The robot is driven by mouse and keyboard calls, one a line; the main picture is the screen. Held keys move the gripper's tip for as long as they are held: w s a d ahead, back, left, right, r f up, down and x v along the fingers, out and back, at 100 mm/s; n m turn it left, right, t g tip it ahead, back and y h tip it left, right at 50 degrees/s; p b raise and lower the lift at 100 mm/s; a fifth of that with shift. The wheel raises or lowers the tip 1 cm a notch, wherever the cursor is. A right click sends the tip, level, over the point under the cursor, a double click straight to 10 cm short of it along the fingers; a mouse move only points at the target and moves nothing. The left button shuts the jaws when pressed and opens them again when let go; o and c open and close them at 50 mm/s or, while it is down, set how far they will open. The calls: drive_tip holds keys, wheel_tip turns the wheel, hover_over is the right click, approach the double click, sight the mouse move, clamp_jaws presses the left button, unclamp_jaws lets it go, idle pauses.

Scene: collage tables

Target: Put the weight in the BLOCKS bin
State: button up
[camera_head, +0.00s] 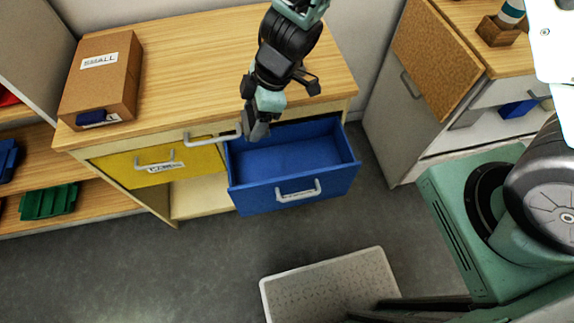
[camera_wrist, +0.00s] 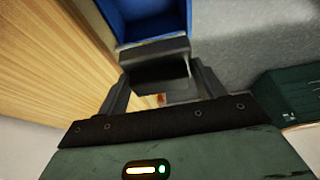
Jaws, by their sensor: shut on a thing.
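My gripper (camera_wrist: 160,88) is shut on a dark grey, blocky thing, which I take to be the weight (camera_wrist: 155,48). In the head view the gripper hangs at the back left corner of the open blue drawer (camera_head: 293,157), with the dark weight (camera_head: 256,130) at its tips. The blue drawer looks empty, and it also shows at the top of the wrist view (camera_wrist: 150,18). I cannot read the word BLOCKS on any container. The yellow drawer (camera_head: 150,168) has a small label too blurred to read.
A cardboard box (camera_head: 103,75) labelled SMALL stands on the wooden tabletop (camera_head: 190,60) at the left. A pale handle (camera_head: 212,135) juts from the cabinet front left of my gripper. A light grey crate or stool (camera_head: 328,285) stands on the floor. A second cabinet stands right.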

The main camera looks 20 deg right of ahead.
drive_tip(key=b, duration=0.8)
hover_over(260, 178)
drive_tip(key=d, duration=0.1)
wheel_tip(260, 178, down, 9)
drive_tip(key=f+b, duration=0.7)
drive_tip(key=f, duration=0.1)
drive_tip(key=f+b, duration=0.8)
drive_tip(key=f, duration=0.1)
drive_tip(key=shift+d+f, duration=0.2)
drive_tip(key=shift+f, duration=0.1)
drive_tip(key=shift+r, duration=0.15)
drive_tip(key=o, duration=1.1)
